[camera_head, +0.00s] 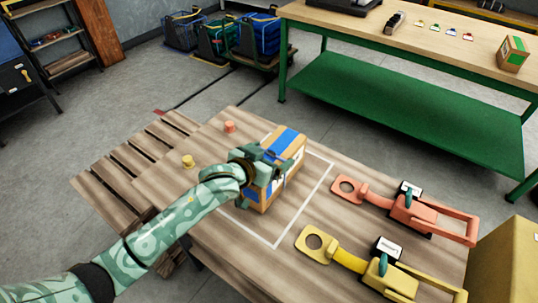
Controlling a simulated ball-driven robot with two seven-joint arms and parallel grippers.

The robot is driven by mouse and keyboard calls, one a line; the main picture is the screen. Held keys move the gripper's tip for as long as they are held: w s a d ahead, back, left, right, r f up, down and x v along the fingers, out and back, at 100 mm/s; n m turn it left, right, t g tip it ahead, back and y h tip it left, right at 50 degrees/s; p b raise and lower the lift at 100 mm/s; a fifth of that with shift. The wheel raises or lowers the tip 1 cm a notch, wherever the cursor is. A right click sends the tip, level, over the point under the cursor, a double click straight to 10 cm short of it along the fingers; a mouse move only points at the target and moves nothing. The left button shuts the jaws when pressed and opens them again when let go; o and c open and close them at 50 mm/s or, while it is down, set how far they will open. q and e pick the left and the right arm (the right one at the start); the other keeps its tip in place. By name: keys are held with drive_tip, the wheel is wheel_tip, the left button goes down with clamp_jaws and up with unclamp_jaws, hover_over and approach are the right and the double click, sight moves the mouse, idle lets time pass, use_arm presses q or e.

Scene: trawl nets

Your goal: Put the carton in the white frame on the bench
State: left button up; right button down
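A brown carton (289,145) with blue tape and a white label is at the middle of the near wooden bench (215,142). The white frame (305,205) is a thin outline marked on that bench; its right and near edges show, while the carton and my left arm hide part of the rest. My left gripper (270,162) reaches in from the left with its fingers around the upper part of the carton, and appears shut on it. The carton looks upright, over the area inside the frame. I cannot tell whether its base touches the bench. My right gripper is not in view.
A red clamp-like tool (415,212) and a yellow one (365,265) lie right of the frame. A red peg (230,127) and a yellow peg (188,161) stand on the left. A cardboard box (510,262) is at lower right. A green bench (400,105) stands behind.

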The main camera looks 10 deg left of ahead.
use_arm(q)
drive_tip(key=shift+o, duration=0.6)
drive_tip(key=shift+s+a+r, duration=0.1)
drive_tip(key=shift+s+r, duration=0.1)
drive_tip(key=p+v, duration=0.4)
drive_tip(key=v, duration=0.7)
drive_tip(key=shift+s, duration=0.3)
drive_tip(key=shift+a, duration=0.1)
